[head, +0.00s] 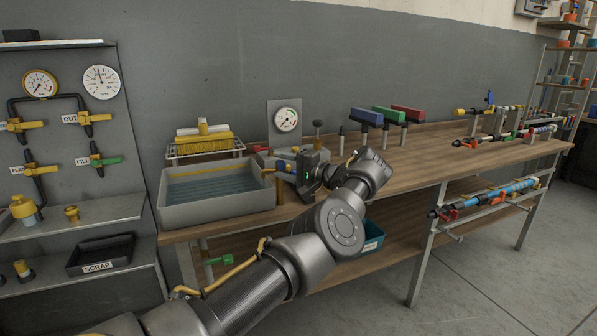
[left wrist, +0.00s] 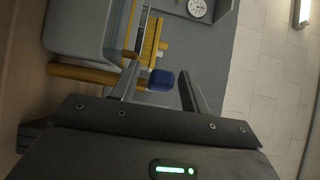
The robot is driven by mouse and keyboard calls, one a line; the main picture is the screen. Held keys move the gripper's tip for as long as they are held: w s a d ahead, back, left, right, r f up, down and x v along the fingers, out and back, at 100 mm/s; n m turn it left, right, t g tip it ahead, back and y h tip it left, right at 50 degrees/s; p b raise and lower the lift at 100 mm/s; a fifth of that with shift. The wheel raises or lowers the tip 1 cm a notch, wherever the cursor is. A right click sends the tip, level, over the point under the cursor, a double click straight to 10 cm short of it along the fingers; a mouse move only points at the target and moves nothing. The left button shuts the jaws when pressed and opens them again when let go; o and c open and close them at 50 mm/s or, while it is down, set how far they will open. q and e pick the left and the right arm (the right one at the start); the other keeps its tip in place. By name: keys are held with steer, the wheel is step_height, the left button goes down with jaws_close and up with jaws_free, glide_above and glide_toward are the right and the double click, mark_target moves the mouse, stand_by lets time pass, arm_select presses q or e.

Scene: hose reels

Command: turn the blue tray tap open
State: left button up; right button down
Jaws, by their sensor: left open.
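The grey tray (head: 215,202) holds water and stands at the left end of the wooden bench; its wall also shows in the left wrist view (left wrist: 58,28). A small blue block (left wrist: 162,80), which looks like the tap's handle, lies between my left gripper's fingers in the left wrist view. My left gripper (left wrist: 166,72) is open around it, with gaps showing; I see no clear contact. In the head view my left gripper (head: 292,168) is at the tray's right side, and its body and wrist hide much of the tap. My right gripper is not in view.
Blue (head: 367,117), green (head: 388,115) and red (head: 408,111) blocks on stands are to the right. Yellow pipe (left wrist: 82,75) runs beside the tray.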

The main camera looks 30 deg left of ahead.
arm_select(q)
steer(key=d, duration=0.8)
steer(key=shift+w+d+b, duration=0.15)
steer(key=shift+d+b, duration=0.2)
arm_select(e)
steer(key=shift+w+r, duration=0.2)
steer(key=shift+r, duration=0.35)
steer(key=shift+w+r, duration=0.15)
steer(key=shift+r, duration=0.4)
